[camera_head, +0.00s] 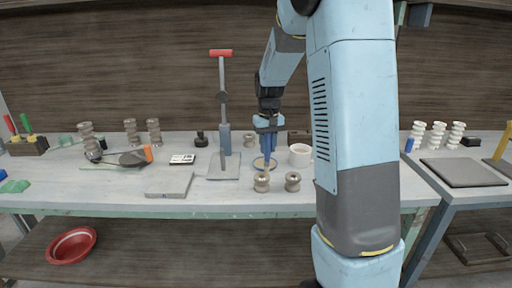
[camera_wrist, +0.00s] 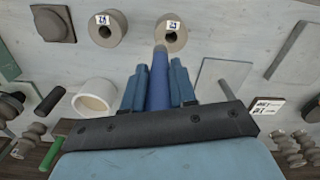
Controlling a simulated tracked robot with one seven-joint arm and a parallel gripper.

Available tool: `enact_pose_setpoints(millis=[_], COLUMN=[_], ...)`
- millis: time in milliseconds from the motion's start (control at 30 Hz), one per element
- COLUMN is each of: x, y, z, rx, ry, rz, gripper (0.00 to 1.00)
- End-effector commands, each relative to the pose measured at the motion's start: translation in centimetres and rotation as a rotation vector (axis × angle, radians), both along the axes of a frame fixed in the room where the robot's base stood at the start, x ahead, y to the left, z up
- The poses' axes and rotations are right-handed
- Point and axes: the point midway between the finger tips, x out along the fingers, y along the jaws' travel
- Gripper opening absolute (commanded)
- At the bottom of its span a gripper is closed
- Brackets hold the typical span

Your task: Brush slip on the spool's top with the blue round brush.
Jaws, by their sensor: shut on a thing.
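My gripper (camera_head: 267,148) is shut on the blue round brush (camera_wrist: 158,90), which points down and away from the wrist. Its pale tip overlaps the near edge of a tan spool (camera_wrist: 172,32) in the wrist view. That spool (camera_head: 262,183) stands upright near the table's front in the head view, just below the brush. I cannot tell whether the tip touches its top. A second spool (camera_wrist: 108,27) stands beside it. Both spools bear small printed labels in the wrist view.
A white cup (camera_head: 300,156) stands right of the brush. A tall red-handled tool (camera_head: 222,100) rises from a grey plate at left. A flat grey slab (camera_head: 170,185) lies farther left. More spools (camera_head: 132,130) stand at the back left. The table's front edge is close to the spools.

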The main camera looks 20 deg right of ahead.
Motion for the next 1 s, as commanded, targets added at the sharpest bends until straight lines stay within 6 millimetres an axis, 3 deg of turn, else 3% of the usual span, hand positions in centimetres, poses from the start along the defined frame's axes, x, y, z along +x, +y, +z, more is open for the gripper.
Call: enact_pose_setpoints(millis=[1000], x=[0.01], y=[-0.03], z=[0.10], rx=[0.000], ry=[0.000], rz=[0.000], gripper=[0.00])
